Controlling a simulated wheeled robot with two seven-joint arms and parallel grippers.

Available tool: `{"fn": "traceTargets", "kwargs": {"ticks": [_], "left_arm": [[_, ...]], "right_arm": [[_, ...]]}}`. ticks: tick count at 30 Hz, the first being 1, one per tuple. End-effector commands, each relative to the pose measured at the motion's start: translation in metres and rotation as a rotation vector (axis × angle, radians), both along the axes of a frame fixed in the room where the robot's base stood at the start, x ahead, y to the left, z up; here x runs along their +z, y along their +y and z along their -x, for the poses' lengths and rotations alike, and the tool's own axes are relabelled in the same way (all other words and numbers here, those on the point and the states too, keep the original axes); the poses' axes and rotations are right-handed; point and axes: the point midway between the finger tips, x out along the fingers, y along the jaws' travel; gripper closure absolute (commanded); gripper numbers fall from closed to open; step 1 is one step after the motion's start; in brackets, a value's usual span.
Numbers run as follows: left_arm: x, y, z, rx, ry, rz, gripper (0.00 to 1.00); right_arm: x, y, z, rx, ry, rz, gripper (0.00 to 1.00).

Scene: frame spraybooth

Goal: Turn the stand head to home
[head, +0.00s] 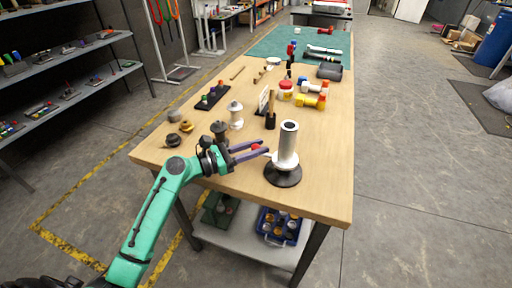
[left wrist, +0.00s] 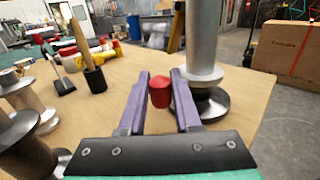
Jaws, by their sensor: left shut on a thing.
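The stand has a grey metal cylinder head (head: 287,140) on a round black base (head: 283,173), upright near the table's front end. In the left wrist view, the cylinder (left wrist: 205,45) rises at the right above its dark base (left wrist: 208,105). A red knob (left wrist: 159,92) sits at the stand's left side, and it also shows in the head view (head: 255,147). My left gripper (head: 264,150) reaches in from the left, its two purple fingers on either side of the red knob, shut on it. How the knob joins the stand is partly hidden. My right gripper is not in view.
A dark spool-like piece (head: 220,131) and a pale one (head: 235,115) stand left of the gripper. A brush in a dark cup (head: 270,118) stands behind. Red and yellow items (head: 312,100) lie farther back. The tabletop right of the stand (head: 325,165) is clear.

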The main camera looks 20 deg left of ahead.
Motion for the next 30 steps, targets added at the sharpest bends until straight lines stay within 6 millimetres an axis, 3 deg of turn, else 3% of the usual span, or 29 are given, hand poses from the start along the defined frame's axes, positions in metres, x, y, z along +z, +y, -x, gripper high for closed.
{"fn": "traceTargets", "kwargs": {"ticks": [5,15,26,27,29,30], "left_arm": [[-0.002,0.0,-0.001,-0.009,0.001,-0.001,1.0],[-0.004,-0.004,-0.021,-0.23,0.001,-0.002,1.0],[-0.001,-0.005,-0.022,-0.266,0.002,-0.001,1.0],[-0.001,-0.005,-0.022,-0.266,0.002,-0.001,0.6],[-0.001,-0.005,-0.022,-0.266,0.002,-0.001,0.38],[-0.001,-0.005,-0.022,-0.266,0.002,-0.001,0.38]], "right_arm": [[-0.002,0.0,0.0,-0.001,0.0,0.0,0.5],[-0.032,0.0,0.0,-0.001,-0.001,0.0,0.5],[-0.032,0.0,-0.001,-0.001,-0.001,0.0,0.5],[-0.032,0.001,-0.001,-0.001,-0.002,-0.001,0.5],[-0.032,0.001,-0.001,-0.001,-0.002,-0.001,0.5],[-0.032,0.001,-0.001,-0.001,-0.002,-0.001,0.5]]}}
